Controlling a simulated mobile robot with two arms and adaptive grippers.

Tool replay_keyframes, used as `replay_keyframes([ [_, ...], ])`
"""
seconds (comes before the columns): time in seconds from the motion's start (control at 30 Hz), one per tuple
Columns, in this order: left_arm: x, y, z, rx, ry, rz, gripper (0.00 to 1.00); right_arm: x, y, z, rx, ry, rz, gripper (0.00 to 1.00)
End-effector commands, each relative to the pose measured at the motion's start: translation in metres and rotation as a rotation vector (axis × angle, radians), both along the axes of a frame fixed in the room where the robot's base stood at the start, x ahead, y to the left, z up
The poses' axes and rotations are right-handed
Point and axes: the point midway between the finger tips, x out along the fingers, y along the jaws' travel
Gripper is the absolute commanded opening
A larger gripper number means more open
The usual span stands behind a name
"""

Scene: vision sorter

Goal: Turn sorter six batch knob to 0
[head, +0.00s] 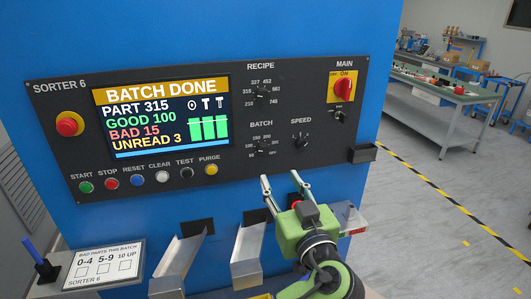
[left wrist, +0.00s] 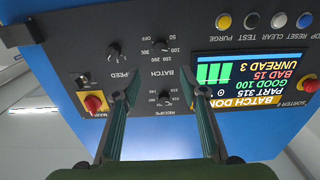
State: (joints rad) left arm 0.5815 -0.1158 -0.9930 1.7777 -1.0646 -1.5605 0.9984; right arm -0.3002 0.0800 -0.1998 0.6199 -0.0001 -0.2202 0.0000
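My right gripper is not in view.
The recipe knob (head: 262,91) is above and the speed knob (head: 301,141) to the right. The main switch (head: 345,86) is red on yellow. The screen (head: 162,114) reads BATCH DONE. Push buttons (head: 161,177) line the panel below. Metal chutes (head: 248,252) stick out beneath.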

Motion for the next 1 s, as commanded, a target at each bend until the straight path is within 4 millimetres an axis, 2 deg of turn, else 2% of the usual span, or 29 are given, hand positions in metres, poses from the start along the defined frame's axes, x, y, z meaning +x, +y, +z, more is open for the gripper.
replay_keyframes([
  [0.3, 0.06, 0.023, 0.006, 0.006, 0.004, 0.005, 0.39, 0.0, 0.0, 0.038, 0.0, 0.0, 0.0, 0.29],
  [0.53, 0.101, 0.038, 0.004, 0.004, 0.006, 0.004, 0.39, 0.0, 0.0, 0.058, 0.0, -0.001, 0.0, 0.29],
  [0.73, 0.119, 0.043, 0.001, 0.001, 0.006, 0.001, 0.39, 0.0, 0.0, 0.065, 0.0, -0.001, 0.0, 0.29],
  [1.0, 0.123, 0.044, -0.002, 0.0, 0.006, 0.001, 0.39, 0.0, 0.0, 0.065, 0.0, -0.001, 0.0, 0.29],
])
